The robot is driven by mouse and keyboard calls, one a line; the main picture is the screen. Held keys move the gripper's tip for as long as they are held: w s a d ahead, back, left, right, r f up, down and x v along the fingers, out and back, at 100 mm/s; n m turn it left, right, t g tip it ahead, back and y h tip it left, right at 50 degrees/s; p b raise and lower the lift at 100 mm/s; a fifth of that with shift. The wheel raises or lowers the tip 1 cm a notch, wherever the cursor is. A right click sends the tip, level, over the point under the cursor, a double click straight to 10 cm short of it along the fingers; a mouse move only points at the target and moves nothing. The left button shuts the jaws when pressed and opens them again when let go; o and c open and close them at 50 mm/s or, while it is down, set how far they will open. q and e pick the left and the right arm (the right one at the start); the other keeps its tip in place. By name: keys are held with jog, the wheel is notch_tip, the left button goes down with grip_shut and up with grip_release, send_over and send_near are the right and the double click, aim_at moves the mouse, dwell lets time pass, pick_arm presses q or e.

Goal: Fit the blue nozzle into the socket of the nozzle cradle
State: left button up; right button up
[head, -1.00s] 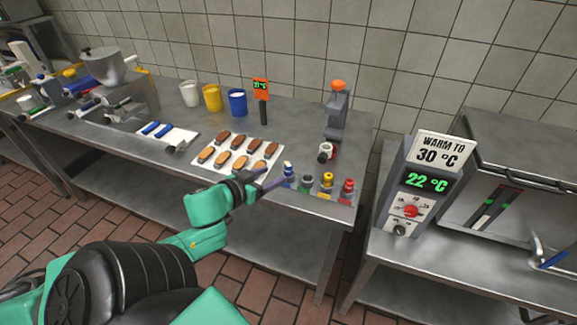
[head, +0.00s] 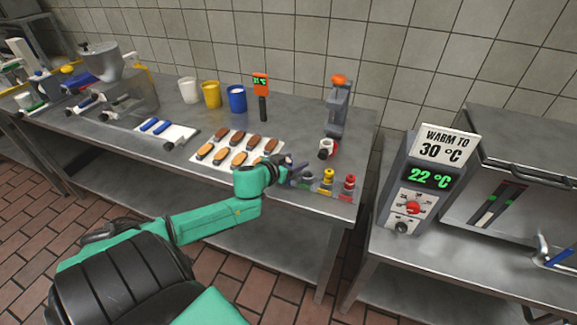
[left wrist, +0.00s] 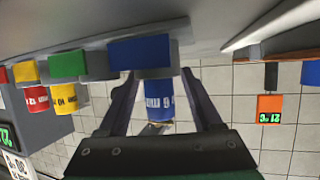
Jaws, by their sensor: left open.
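The blue nozzle (left wrist: 160,97) shows in the left wrist view, which looks upside down. In the head view my gripper hides the blue nozzle. The yellow nozzle (head: 328,177) and red nozzle (head: 349,182) stand to the right in the same row, past the green-marked place (left wrist: 68,63). How deep the blue nozzle sits is unclear. My right gripper is not in view.
A tray of biscuits (head: 275,158) lies left of my gripper. A thermometer (head: 262,95) stands behind the biscuits. A warming unit (head: 427,180) is at right.

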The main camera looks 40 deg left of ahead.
pick_arm(q)
grip_shut()
